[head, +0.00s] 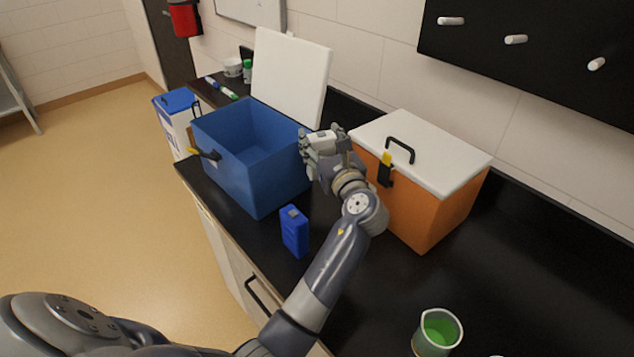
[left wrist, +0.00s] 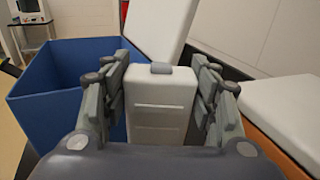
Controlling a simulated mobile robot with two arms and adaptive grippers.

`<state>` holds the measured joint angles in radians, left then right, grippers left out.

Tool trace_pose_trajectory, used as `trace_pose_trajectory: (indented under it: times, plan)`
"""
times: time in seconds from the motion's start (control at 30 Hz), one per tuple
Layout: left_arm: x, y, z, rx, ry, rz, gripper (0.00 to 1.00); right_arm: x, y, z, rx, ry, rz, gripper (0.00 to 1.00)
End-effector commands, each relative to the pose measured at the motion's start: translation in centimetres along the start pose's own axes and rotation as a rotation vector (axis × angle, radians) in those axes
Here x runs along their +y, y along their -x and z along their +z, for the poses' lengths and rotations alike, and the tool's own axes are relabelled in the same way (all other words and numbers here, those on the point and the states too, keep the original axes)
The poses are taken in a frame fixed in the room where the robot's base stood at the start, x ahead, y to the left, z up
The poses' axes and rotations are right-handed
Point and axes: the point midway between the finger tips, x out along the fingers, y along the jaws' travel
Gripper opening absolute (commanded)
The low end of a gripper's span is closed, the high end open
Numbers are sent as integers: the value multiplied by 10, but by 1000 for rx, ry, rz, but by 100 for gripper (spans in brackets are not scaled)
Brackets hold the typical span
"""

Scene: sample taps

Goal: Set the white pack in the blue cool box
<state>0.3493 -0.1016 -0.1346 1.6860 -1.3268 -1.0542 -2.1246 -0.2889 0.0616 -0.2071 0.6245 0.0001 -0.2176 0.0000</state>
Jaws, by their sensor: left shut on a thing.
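The blue cool box (head: 255,190) stands open on the dark counter, its white lid (head: 290,78) raised at the back. Its interior looks empty from the head view. My left gripper (head: 323,146) is at the box's right side, between it and the orange box. It is shut on the white pack (left wrist: 160,105), which stands upright between the fingers in the left wrist view. In the head view only a small part of the pack shows. The blue cool box (left wrist: 65,90) lies left of the pack in the left wrist view. My right gripper is not in view.
An orange box (head: 425,205) with a closed white lid (head: 420,150) stands right of the gripper. A blue pack (head: 294,231) stands in front of the cool box. A beaker of green liquid (head: 438,333) is at the front right. The wall is close behind.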

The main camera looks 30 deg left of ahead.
Motion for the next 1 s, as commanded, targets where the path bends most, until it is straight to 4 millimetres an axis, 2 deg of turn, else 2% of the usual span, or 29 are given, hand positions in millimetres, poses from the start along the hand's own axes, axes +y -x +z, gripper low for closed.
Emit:
trace_pose_trajectory:
  times: [0.07,0.4,0.57,0.7,0.83,1.0]
  plan:
    - [0,0,-8,-1,0,-1,25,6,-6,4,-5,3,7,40]
    - [0,0,-62,-1,-5,-1,25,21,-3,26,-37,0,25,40]
    - [0,0,-76,0,-4,-1,25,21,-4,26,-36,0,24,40]
    - [0,0,-97,0,-5,-1,25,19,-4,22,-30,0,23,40]
    - [0,0,-106,-2,-2,-1,25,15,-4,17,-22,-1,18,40]
    - [0,0,-107,-2,-1,-1,25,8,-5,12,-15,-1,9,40]
